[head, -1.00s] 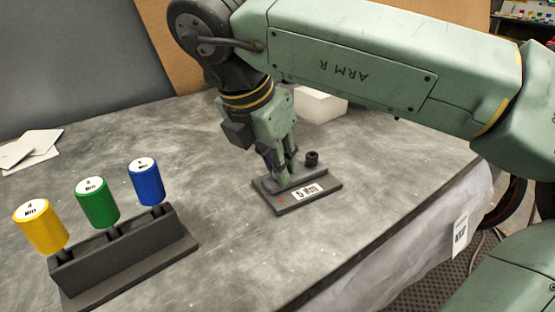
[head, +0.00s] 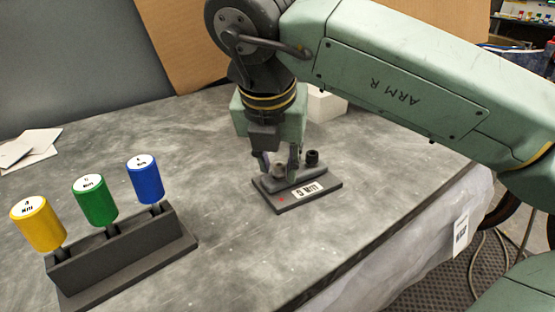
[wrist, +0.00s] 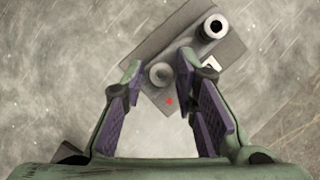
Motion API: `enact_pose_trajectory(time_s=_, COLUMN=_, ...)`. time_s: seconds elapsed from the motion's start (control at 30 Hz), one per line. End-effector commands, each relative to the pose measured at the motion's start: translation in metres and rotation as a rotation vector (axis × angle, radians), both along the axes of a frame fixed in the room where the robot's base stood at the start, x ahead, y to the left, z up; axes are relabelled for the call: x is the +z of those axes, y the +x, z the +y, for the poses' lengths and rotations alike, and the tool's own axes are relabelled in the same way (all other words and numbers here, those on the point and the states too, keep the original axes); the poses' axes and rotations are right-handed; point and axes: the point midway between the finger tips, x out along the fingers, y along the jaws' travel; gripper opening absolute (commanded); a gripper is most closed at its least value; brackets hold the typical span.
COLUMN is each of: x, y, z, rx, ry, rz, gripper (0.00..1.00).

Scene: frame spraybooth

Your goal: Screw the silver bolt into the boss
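The silver bolt (head: 279,170) stands on a small dark base plate (head: 322,185), between my gripper's fingers in the head view. In the wrist view, its round grey head (wrist: 162,74) shows from above. I cannot tell how deep it sits, and the boss under it is hidden. My gripper (head: 278,172) points down with its fingers apart on either side of the bolt. In the wrist view, the open gripper (wrist: 163,76) has purple pads and shows a gap on both sides of the bolt head.
A dark rack (head: 125,255) with yellow (head: 38,222), green (head: 95,200) and blue (head: 145,179) handled tools stands at the left. A white block (head: 325,104) lies behind. The table between rack and plate is clear.

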Motion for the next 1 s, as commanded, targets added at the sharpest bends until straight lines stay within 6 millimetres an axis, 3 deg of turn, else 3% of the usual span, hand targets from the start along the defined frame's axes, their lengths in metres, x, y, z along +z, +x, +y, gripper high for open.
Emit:
enact_pose_trajectory(time_s=0.2, x=0.0, y=-0.0003, z=-0.0017, rx=0.265, ry=0.007, rz=0.0, gripper=0.27)
enact_pose_trajectory(time_s=0.87, x=0.0009, y=0.0003, z=-0.0041, rx=0.806, ry=0.006, rz=0.0, gripper=0.27)
enact_pose_trajectory(time_s=1.0, x=0.0019, y=0.0014, z=-0.005, rx=0.989, ry=0.008, rz=0.0, gripper=0.27)
